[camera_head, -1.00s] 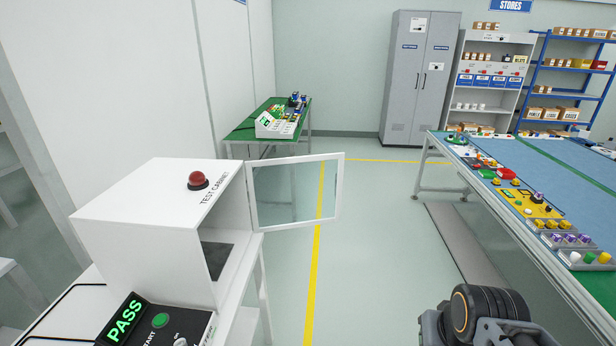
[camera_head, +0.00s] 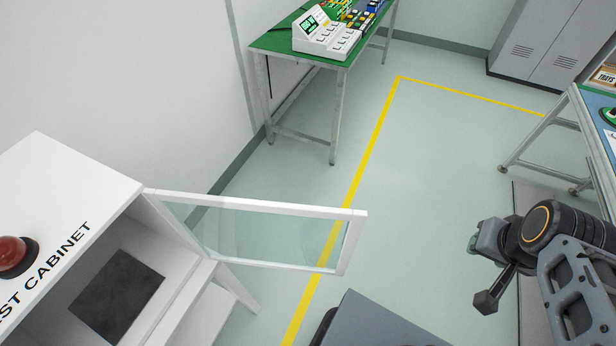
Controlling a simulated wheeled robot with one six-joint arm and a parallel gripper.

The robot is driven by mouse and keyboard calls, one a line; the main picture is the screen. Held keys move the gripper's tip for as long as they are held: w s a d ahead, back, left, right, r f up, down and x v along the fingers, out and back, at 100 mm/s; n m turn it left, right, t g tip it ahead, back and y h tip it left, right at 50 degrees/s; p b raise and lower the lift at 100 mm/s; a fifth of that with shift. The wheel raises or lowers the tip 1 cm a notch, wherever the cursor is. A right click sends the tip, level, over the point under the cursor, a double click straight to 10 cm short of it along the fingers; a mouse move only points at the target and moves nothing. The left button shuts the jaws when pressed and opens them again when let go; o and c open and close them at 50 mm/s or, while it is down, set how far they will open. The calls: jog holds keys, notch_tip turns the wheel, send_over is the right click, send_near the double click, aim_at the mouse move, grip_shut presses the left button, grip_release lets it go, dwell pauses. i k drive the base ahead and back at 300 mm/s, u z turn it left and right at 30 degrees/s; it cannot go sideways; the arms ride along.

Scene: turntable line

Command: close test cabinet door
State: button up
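The white test cabinet (camera_head: 75,180) stands at the left with its front open. Its door (camera_head: 345,243), a clear pane in a white frame, is swung wide open. The door is hinged at the cabinet's far front edge and sticks out to the right over the floor. A dark square panel (camera_head: 118,297) shows inside the cabinet. Part of my arm shows at the right, well apart from the door's free edge. I cannot make out gripper fingers in this view.
A red button (camera_head: 14,256) sits on the cabinet top. A green-topped table (camera_head: 275,40) with a white device (camera_head: 326,36) stands behind the door. A blue-topped bench (camera_head: 602,110) is at the right edge. Open floor with a yellow line (camera_head: 365,165) lies between door and bench.

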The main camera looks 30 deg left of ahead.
aim_at(159, 198)
jog(key=i, duration=2.05)
jog(key=u, duration=3.75)
jog(key=k, duration=0.6)
jog(key=u, duration=1.15)
jog(key=i, duration=0.45)
jog(key=z, duration=0.1)
